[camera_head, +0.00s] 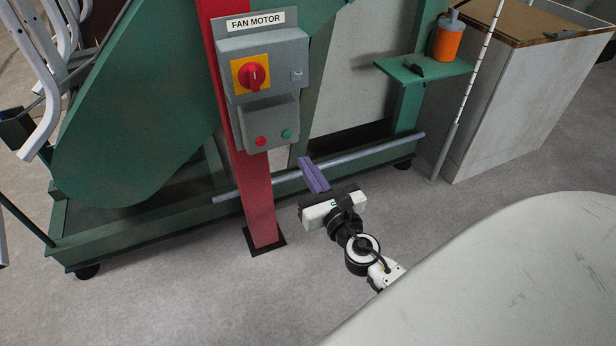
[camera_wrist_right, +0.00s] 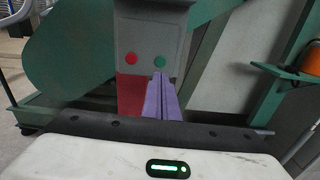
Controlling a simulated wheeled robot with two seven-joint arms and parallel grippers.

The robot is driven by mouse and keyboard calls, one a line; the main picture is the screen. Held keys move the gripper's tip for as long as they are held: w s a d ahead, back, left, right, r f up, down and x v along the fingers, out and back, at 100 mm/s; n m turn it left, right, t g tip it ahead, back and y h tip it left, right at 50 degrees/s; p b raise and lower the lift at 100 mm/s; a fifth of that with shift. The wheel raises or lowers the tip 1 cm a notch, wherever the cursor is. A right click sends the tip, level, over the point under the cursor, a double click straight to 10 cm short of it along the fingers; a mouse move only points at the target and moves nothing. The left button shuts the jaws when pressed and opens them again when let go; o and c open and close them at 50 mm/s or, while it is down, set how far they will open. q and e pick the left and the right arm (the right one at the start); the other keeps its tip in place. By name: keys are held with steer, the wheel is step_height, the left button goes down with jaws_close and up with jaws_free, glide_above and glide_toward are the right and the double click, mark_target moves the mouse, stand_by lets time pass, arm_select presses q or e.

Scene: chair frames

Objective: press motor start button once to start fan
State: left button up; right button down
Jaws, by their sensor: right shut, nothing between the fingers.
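A grey fan motor control box (camera_head: 263,62) is mounted on a red post (camera_head: 256,200) under a "FAN MOTOR" label (camera_head: 255,21). Its upper part has a red rotary switch (camera_head: 254,76) on a yellow plate. Its lower part has a red button (camera_head: 261,142) on the left and a green button (camera_head: 286,134) on the right. My right gripper (camera_head: 305,161) is shut and empty, its purple fingers below and right of the green button in the head view. In the right wrist view the fingertips (camera_wrist_right: 159,76) appear just under the green button (camera_wrist_right: 160,62). Contact cannot be told. My left gripper is not in view.
A green machine frame (camera_head: 130,110) stands behind the post, with a grey horizontal bar (camera_head: 380,150) low across it. A small green shelf (camera_head: 440,69) holds an orange container (camera_head: 447,42). A pale cabinet (camera_head: 510,100) stands at the right. Bare floor lies in front.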

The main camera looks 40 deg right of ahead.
steer(key=shift+x, duration=4.15)
steer(key=shift+w+r, duration=0.1)
steer(key=shift+w, duration=0.1)
steer(key=shift+w+d, duration=0.1)
steer(key=shift+w, duration=0.35)
steer(key=shift+s, duration=0.1)
glide_toward(287, 136)
steer(key=shift+x, duration=0.8)
steer(key=shift+d, duration=0.15)
